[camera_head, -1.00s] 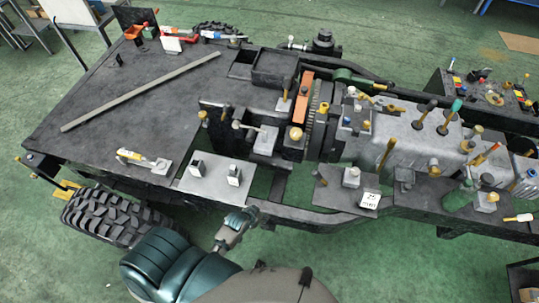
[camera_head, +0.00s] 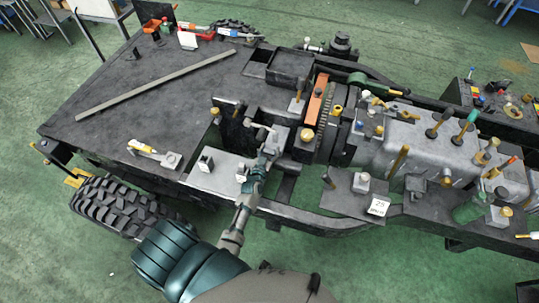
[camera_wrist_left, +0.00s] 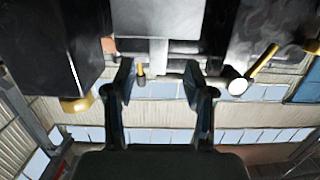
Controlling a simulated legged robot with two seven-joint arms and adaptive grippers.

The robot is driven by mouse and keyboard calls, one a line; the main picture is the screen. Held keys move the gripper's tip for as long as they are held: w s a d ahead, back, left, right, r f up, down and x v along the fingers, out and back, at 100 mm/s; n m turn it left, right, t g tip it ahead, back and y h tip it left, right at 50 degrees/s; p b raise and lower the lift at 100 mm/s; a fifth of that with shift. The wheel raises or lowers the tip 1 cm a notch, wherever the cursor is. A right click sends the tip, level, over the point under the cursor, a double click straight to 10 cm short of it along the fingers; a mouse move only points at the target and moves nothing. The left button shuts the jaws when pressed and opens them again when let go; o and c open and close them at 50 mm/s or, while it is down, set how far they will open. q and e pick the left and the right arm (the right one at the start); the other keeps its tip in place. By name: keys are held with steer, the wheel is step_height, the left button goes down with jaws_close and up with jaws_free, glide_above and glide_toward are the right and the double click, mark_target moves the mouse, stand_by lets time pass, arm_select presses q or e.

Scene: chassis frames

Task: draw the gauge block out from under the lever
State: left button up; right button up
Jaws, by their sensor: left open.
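A small lever (camera_head: 259,127) with a pale rounded end stands by the dark bracket in the middle of the chassis. A light grey block (camera_head: 279,138) sits beside and partly below it; I cannot tell for certain that it is the gauge block. My left gripper (camera_head: 267,155) is close in front of this block and covers part of it. In the left wrist view, my left gripper (camera_wrist_left: 160,82) is open, its two fingers apart. A grey piece (camera_wrist_left: 158,52) shows beyond and between the fingers, with no visible contact. My right gripper is not in view.
A silver plate (camera_head: 222,180) with two small black-faced blocks (camera_head: 205,163) lies left of my left arm. An orange bar (camera_head: 316,100) and the grey gearbox housing (camera_head: 400,150) stand to the right. The wide dark deck at left has free room around a long strip (camera_head: 155,86).

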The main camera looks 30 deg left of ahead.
mark_target(275, 140)
arm_select(q)
steer(key=b+x, duration=0.2)
steer(key=x, duration=0.3)
steer(key=shift+w+f+b, duration=0.2)
steer(key=shift+w+b, duration=0.15)
steer(key=shift+b, duration=0.05)
steer(key=shift+b+x, duration=0.4)
steer(key=shift+x, duration=0.7)
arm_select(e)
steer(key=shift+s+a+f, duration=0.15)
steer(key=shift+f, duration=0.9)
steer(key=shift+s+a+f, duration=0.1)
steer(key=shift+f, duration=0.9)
arm_select(q)
jaws_close()
steer(key=shift+s, duration=0.1)
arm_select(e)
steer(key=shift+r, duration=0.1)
arm_select(q)
steer(key=shift+f+p+v, duration=0.2)
steer(key=shift+p+v, duration=0.65)
steer(key=shift+v, duration=0.6)
steer(key=shift+f+p+v, duration=0.2)
steer(key=shift+p+v, duration=0.6)
steer(key=shift+v, duration=0.65)
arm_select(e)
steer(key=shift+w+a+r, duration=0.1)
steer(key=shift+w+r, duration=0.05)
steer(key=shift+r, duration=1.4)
